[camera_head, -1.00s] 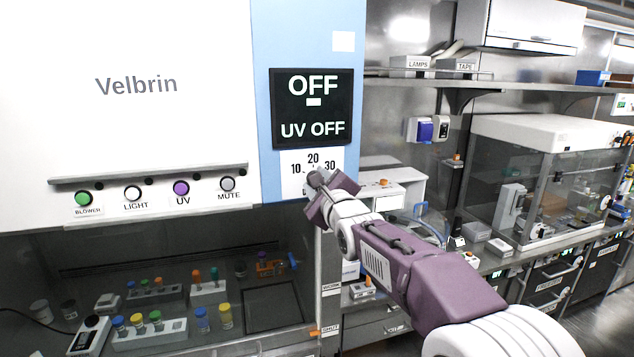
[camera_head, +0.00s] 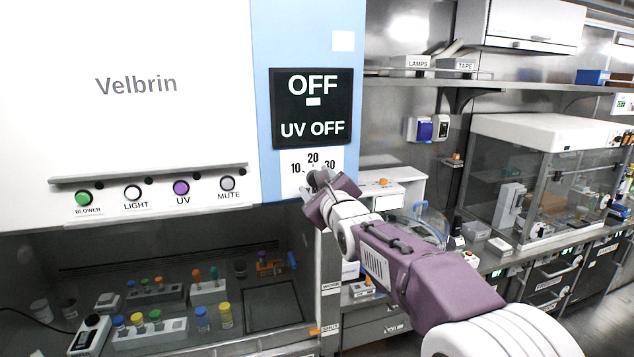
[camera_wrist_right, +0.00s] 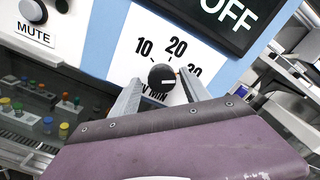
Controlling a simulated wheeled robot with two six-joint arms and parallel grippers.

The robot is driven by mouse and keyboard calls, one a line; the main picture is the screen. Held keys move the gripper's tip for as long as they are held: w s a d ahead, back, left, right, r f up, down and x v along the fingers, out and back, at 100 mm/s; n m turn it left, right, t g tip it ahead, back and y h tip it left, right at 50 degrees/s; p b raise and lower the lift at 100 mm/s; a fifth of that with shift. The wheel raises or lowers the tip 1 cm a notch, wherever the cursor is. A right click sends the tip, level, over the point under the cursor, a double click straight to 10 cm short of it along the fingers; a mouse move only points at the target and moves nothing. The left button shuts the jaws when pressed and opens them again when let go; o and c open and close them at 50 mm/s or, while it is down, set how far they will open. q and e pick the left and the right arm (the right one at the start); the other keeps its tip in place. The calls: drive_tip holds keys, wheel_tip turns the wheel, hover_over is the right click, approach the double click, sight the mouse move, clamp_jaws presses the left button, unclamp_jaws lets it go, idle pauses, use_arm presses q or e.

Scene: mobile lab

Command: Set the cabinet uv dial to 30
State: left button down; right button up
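The UV dial is a round black knob (camera_wrist_right: 162,77) with a white mark on a white scale plate (camera_head: 299,160) marked 10, 20 and 30. My right gripper (camera_wrist_right: 160,84) is open, one grey finger on each side of the knob. I cannot tell whether the fingers touch it. In the head view my right gripper (camera_head: 319,182) partly covers the dial. The display (camera_head: 312,107) above reads OFF and UV OFF. My left gripper is not in view.
A row of buttons, among them the purple UV button (camera_head: 181,188) and MUTE (camera_head: 227,184), lies left of the dial. Below is the cabinet's opening with vials and racks (camera_head: 150,334). A bench with a clear enclosure (camera_head: 545,185) stands at the right.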

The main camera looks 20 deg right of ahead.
drive_tip(key=shift+r, duration=0.15)
drive_tip(key=shift+s, duration=0.2)
drive_tip(key=s+b, duration=0.3)
drive_tip(key=s, duration=0.5)
drive_tip(key=shift+s+d, duration=0.15)
drive_tip(key=shift+s, duration=0.25)
